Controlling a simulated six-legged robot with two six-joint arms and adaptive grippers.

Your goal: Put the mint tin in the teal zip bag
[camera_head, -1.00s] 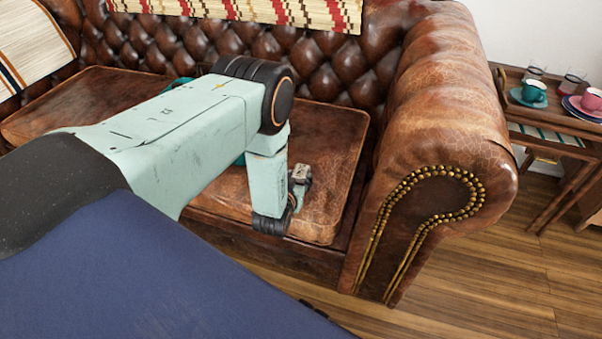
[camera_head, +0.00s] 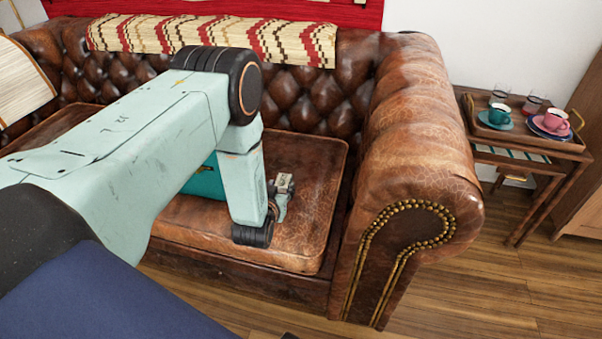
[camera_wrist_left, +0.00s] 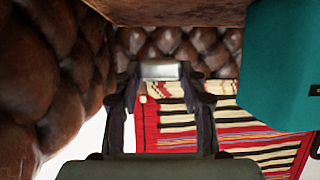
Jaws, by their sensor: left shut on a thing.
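My left gripper (camera_head: 280,197) is over the right end of the sofa's seat cushion, shut on a small silvery thing, which I take to be the mint tin (camera_head: 285,182). In the left wrist view, the tin (camera_wrist_left: 160,71) shows as a grey block between the fingertips (camera_wrist_left: 160,82). The teal zip bag (camera_head: 205,181) is on the seat, left of the gripper and mostly hidden behind my left arm. It also shows large at the upper right of the left wrist view (camera_wrist_left: 285,65), apart from the gripper. My right gripper is not in view.
The brown leather sofa has a thick rolled armrest (camera_head: 415,150) to the right of the gripper and a tufted back behind it. A striped throw (camera_head: 215,38) hangs over the back. A side table at right holds a tray (camera_head: 490,128) with cups and glasses. The cushion's right end (camera_head: 315,185) is clear.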

